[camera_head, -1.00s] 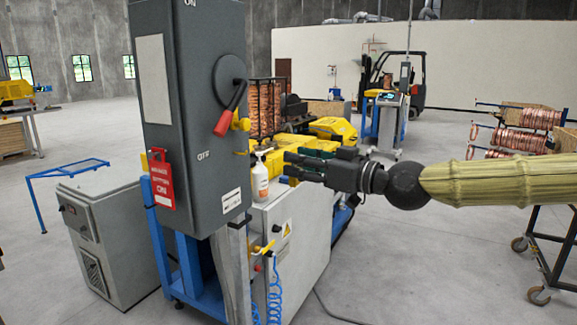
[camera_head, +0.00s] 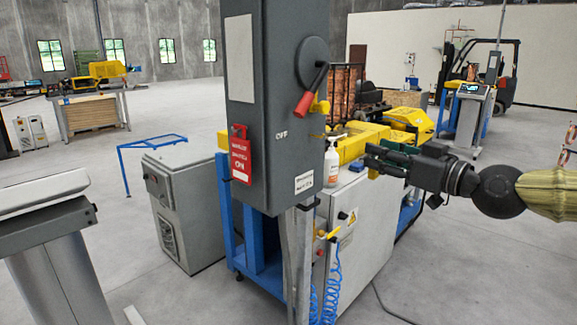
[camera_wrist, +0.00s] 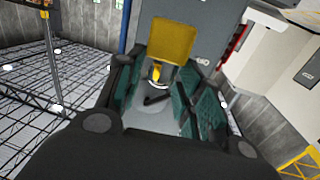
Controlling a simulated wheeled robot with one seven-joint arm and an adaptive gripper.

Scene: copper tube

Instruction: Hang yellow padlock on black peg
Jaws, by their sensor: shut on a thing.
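My gripper (camera_head: 376,160) reaches in from the right, beside the grey switch cabinet (camera_head: 262,110) and apart from it. In the wrist view, its green-padded fingers (camera_wrist: 165,72) are shut on the yellow padlock (camera_wrist: 172,40), whose flat body shows beyond the fingertips. In the head view only a small yellow edge of the padlock (camera_head: 373,174) shows. The cabinet carries a black round switch with a red-ended lever (camera_head: 304,104), and a yellow part (camera_head: 320,106) sits beside the lever. A red tag (camera_head: 240,155) hangs at the cabinet's front left. I cannot clearly pick out the black peg.
A white pump bottle (camera_head: 332,160) stands behind the cabinet, left of my gripper. A yellow machine (camera_head: 355,145) and a grey-white box (camera_head: 350,225) lie below and behind. A grey console (camera_head: 45,220) stands at the left. Open floor lies in front at the right.

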